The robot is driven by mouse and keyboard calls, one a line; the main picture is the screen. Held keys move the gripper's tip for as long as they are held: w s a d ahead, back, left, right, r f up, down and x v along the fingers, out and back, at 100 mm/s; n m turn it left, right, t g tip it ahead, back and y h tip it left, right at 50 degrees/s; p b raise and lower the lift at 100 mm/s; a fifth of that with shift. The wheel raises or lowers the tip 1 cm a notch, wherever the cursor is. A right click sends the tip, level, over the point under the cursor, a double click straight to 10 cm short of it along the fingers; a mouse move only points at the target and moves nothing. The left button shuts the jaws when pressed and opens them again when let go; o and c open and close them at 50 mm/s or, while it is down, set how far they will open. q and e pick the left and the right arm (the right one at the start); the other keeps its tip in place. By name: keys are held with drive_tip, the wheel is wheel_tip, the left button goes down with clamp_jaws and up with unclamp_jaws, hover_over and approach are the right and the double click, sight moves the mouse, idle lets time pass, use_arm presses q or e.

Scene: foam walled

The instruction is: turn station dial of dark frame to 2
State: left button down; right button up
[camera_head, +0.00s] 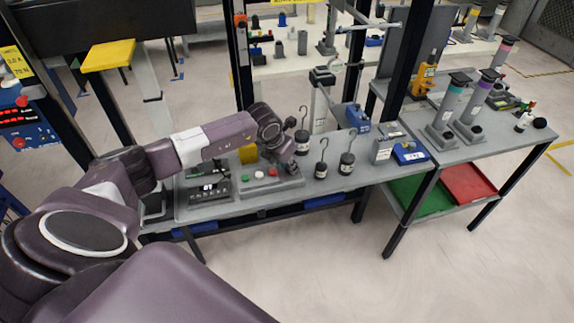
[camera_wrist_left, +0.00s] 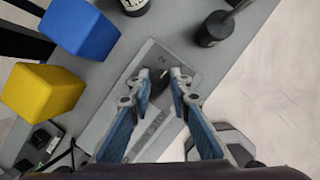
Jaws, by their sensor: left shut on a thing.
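The station dial (camera_wrist_left: 160,78) is a small dark knob on a sloping grey control box (camera_wrist_left: 127,85), with a "2" printed just beyond it in the left wrist view. My left gripper (camera_wrist_left: 161,88) has its fingers on either side of the knob and is shut on it. In the head view my left gripper (camera_head: 285,157) reaches down to the right end of the control box (camera_head: 254,189) on the table of the dark frame, and hides the dial there. The knob's pointer is too dark to read. My right gripper is not in view.
Beside the box stand a yellow block (camera_wrist_left: 42,92) and a blue block (camera_wrist_left: 80,27). Green, red and white buttons sit on the box. Black hooked weights (camera_head: 321,168) stand to the right on the grey table (camera_head: 365,175).

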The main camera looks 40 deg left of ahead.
use_arm(q)
drive_tip(key=n+b, duration=0.1)
drive_tip(key=n, duration=0.1)
drive_tip(key=n+y+b, duration=0.1)
drive_tip(key=n, duration=0.1)
drive_tip(key=shift+w+d+f+y, duration=0.1)
drive_tip(key=shift+d+y, duration=0.1)
drive_tip(key=shift+y, duration=0.1)
drive_tip(key=shift+n+g+y+b, duration=0.3)
drive_tip(key=shift+n+y+b, duration=0.35)
drive_tip(key=shift+n, duration=0.75)
drive_tip(key=c, duration=1.8)
unclamp_jaws()
drive_tip(key=shift+o, duration=0.2)
drive_tip(key=shift+r, duration=0.25)
drive_tip(key=v, duration=1.1)
drive_tip(key=shift+r, duration=0.4)
drive_tip(key=shift+f+h, duration=0.1)
drive_tip(key=shift+h, duration=0.15)
